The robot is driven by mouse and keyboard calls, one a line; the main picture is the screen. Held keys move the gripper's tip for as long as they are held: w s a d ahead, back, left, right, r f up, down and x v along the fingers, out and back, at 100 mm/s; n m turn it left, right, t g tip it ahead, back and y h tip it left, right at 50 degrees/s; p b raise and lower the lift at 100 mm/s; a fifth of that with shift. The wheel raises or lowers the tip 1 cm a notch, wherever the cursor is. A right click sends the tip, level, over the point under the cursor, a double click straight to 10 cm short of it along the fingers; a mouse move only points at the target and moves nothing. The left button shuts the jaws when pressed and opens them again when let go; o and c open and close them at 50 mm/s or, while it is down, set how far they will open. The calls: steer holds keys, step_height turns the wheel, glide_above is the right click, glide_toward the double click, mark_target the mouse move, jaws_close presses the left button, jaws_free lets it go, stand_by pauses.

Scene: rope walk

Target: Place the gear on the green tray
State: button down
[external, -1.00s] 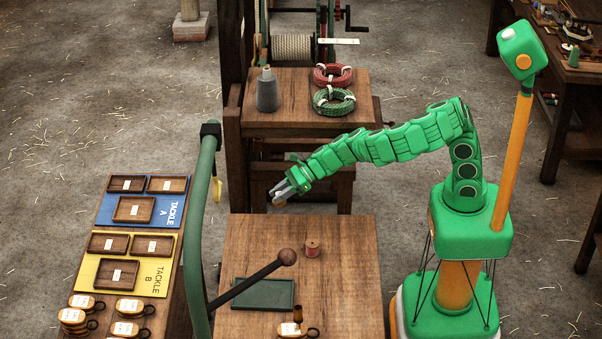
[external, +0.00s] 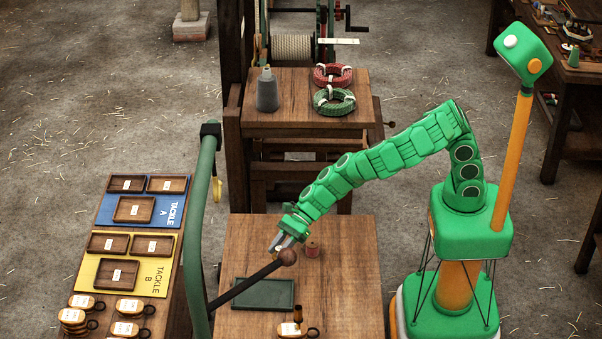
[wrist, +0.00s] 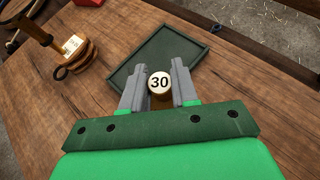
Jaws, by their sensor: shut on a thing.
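The green tray (external: 262,293) lies flat and empty on the wooden table, with a raised rim; in the wrist view it (wrist: 150,52) is just beyond my fingertips. My gripper (external: 280,244) is over the table, behind the tray in the external view. In the wrist view my gripper (wrist: 158,80) is shut on a small round brown piece (wrist: 161,96) with a white face marked 30. Its sides are mostly hidden and no teeth show, so I cannot tell whether it is the gear. No other gear is visible.
A wooden block with an upright peg (external: 297,327) is at the front. The table's right side is clear.

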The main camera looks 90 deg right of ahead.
steer(key=n, duration=0.1)
glide_above(282, 286)
steer(key=shift+g+y, duration=0.4)
steer(key=shift+a+f, duration=0.15)
steer(key=shift+f, duration=3.8)
steer(key=shift+f, duration=0.1)
steer(key=c, duration=0.9)
jaws_free()
steer(key=shift+o, duration=0.2)
steer(key=shift+r, duration=0.2)
steer(key=v, duration=1.2)
